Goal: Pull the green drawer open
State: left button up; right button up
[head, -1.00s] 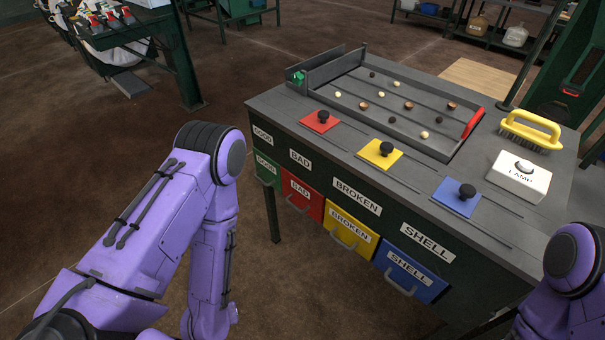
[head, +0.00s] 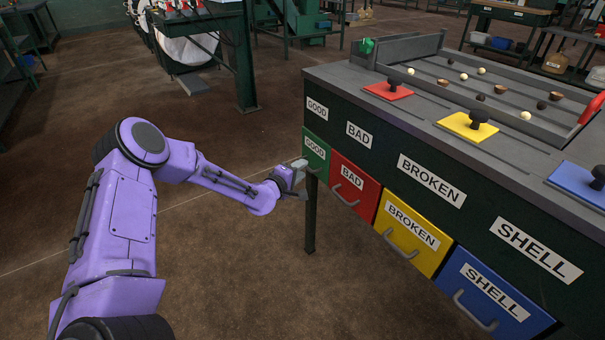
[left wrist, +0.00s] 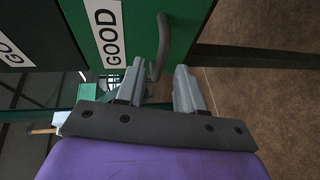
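The green drawer (head: 323,164) with its GOOD label is at the left end of the bench's drawer row and looks closed. It also fills the upper middle of the left wrist view (left wrist: 140,22). Its dark bar handle (left wrist: 164,42) stands out from the drawer front. My left gripper (head: 300,178) is at the handle in the head view. In the left wrist view my left gripper (left wrist: 160,80) is open, with one finger on each side of the handle's near end. I cannot tell whether either finger touches it. My right gripper is out of view.
The red drawer (head: 344,177), yellow drawer (head: 393,238) and blue drawer (head: 480,312) sit to the right in the same bench. A dark bench leg (head: 310,222) stands just below my left gripper. The floor (head: 235,270) in front is clear.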

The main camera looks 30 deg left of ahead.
pick_arm(q)
jog(key=shift+w+f, duration=0.2)
jog(key=shift+w, duration=0.9)
grip_shut()
jog(key=shift+s+a, duration=0.1)
